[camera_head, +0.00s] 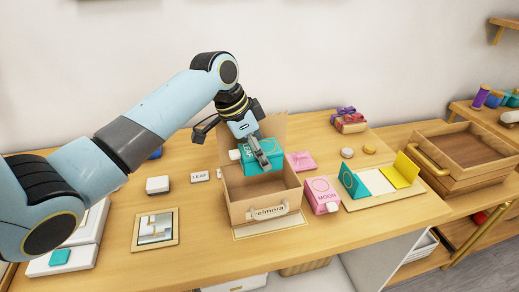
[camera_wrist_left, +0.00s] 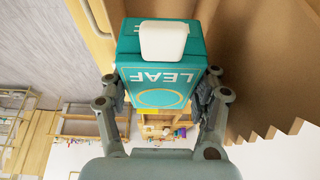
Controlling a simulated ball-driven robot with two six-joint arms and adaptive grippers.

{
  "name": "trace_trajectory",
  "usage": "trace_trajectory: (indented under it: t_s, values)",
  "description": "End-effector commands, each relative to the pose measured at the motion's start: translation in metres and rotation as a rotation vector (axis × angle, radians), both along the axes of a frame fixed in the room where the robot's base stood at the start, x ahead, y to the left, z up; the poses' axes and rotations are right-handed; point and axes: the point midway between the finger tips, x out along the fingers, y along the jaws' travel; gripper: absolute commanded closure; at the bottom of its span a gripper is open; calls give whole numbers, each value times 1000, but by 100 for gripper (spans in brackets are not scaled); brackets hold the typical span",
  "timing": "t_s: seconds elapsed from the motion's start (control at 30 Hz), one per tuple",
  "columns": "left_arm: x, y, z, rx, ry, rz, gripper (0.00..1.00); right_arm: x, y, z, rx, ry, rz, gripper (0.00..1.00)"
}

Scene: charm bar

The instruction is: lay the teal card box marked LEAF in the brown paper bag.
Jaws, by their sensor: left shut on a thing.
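The teal card box marked LEAF (camera_head: 262,156) is held over the opening of the brown paper bag (camera_head: 254,204), near its back wall. My left gripper (camera_head: 260,158) is shut on the box from above. In the left wrist view the box (camera_wrist_left: 160,75) sits between the two fingers of my left gripper (camera_wrist_left: 160,100), with its LEAF print and a white tab showing. A brown wall of the bag (camera_wrist_left: 270,60) is close beside it. I cannot tell whether the box touches the bag's floor. My right gripper is not in view.
A pink MOON box (camera_head: 322,196) stands just right of the bag. A tray (camera_head: 385,190) with teal and yellow cards lies further right. A LEAF label (camera_head: 199,176) and a white box (camera_head: 158,185) are to the left. A framed picture (camera_head: 156,229) lies at the front left.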

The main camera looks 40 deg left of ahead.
Motion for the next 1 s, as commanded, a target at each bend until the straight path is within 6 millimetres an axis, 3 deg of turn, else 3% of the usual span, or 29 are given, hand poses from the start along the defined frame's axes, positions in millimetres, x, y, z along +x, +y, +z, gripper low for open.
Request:
trace_trajectory:
  t_s: [0.23,1.0]
  values:
    - [-1,0,3,0,0,-2,71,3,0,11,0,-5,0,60]
    - [-1,0,-86,0,0,-2,71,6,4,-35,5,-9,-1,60]
